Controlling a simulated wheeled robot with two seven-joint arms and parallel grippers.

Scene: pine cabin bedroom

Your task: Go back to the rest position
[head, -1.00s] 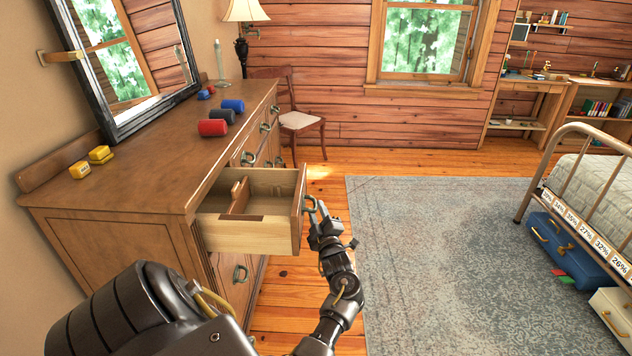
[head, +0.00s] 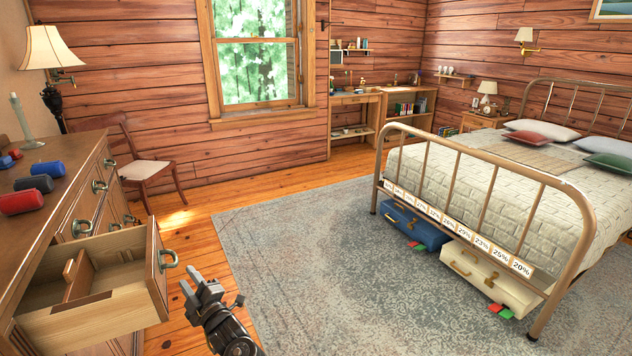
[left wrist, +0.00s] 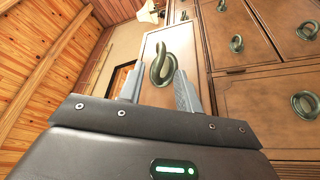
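My left gripper (head: 192,282) is open and empty in the head view, just right of and below the handle (head: 168,260) of the pulled-out drawer (head: 110,309). A gap shows between its fingers and the handle. In the left wrist view the two fingers stand apart, with the drawer's ring-shaped handle (left wrist: 163,64) beyond them, not held. The drawer stands open from the wooden dresser (head: 75,185) and has a divider inside; nothing else shows in it. My right gripper is in neither view.
On the dresser lie a red roll (head: 20,202) and a dark roll (head: 35,183). A chair (head: 145,168) stands beyond it. A grey rug (head: 300,240) leaves free floor before the metal-framed bed (head: 455,150). A blue suitcase (head: 415,228) and a white suitcase (head: 485,275) are under the bed.

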